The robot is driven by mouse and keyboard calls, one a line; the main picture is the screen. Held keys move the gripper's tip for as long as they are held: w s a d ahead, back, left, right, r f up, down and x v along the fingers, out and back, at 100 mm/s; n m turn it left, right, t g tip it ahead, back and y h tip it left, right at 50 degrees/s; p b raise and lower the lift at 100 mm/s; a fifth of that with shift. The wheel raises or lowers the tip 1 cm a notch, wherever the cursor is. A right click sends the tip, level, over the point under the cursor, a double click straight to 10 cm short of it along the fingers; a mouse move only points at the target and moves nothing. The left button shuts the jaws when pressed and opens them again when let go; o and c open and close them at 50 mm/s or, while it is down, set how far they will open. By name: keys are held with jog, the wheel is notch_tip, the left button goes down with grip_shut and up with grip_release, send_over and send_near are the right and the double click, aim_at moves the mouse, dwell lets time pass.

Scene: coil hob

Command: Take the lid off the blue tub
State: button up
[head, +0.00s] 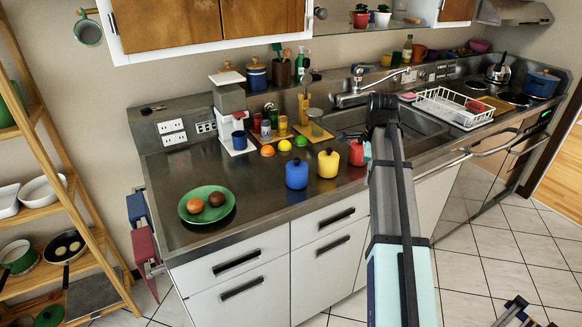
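The blue tub (297,174) stands upright on the steel counter, near its front edge. Its top looks closed, with a small dark part on it; the lid's edge is too small to make out. A yellow tub (328,164) stands just to its right. A red tub (357,153) is further right, close beside my arm in the picture. My arm rises from the bottom of the head view, right of the tubs. My gripper cannot be made out in this view.
A green plate (207,204) with two round items lies left of the blue tub. Behind the tubs are an orange fruit (267,151), a white machine (232,115) and small jars. The sink and a white dish rack (452,107) are right. Bare counter lies left of the blue tub.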

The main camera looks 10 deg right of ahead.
jog(key=w+a+r+m+y+p, duration=0.1)
jog(key=w+a+r+p, duration=0.2)
jog(key=r, duration=0.7)
jog(key=y+p, duration=0.3)
jog(key=p, duration=0.1)
send_near(299, 160)
jog(key=shift+n+t, duration=0.3)
jog(key=p+x, duration=0.1)
jog(key=x, duration=0.1)
jog(key=p+x, duration=0.1)
jog(key=x, duration=0.1)
jog(key=shift+s+f+p, duration=0.15)
jog(key=shift+s+p, duration=0.15)
jog(key=shift+s, duration=0.1)
jog(key=shift+w+p+x, duration=0.2)
jog(key=shift+p+x, duration=0.45)
jog(key=shift+x, duration=0.9)
jog(key=shift+w+p+x, duration=0.2)
jog(key=shift+p+x, duration=0.45)
jog(key=shift+x, duration=0.9)
jog(key=shift+s, duration=0.15)
jog(key=c, duration=1.8)
jog(key=shift+d, duration=0.1)
grip_shut()
jog(key=shift+f, duration=0.1)
